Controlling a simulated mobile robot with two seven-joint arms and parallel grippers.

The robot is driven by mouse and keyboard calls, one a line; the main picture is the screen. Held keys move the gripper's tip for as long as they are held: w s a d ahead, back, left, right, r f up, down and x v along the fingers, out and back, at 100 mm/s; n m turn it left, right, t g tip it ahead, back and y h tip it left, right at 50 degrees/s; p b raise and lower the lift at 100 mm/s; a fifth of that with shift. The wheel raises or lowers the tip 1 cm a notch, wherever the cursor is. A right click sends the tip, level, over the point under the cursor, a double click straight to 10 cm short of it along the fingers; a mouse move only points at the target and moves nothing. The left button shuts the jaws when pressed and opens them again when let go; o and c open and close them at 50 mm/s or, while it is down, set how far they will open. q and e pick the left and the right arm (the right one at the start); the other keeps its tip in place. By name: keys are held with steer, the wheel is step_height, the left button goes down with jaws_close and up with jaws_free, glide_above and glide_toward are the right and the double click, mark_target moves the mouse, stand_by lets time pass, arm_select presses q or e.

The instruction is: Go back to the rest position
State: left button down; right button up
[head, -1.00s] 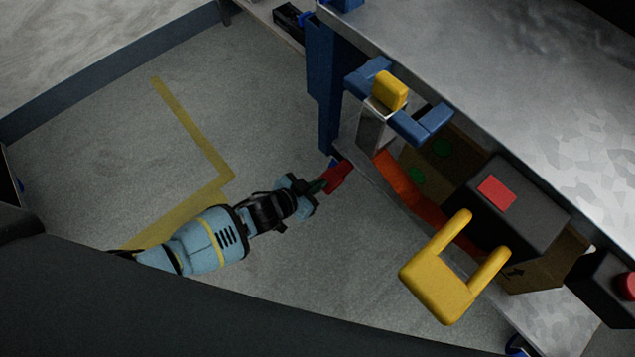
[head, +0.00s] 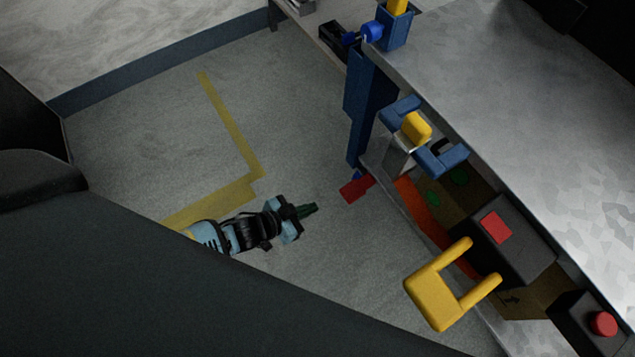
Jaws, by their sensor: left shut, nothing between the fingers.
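My left gripper (head: 306,210) shows in the head view, low over the grey floor. Its dark fingers are shut with nothing between them and point right, toward the bench. A small gap of floor separates the fingertips from a red block-like piece (head: 355,188) at the bench's lower edge. The left arm reaches in from the lower left, partly hidden behind a large dark part of my own body. My right gripper is not in view.
A metal-topped bench (head: 520,110) with a blue leg (head: 365,105) fills the right side. A blue-and-yellow fixture (head: 425,140), a yellow U-shaped handle (head: 440,300) and a dark box with a red top patch (head: 515,245) stick out there. Open floor (head: 150,130) lies left, with yellow tape.

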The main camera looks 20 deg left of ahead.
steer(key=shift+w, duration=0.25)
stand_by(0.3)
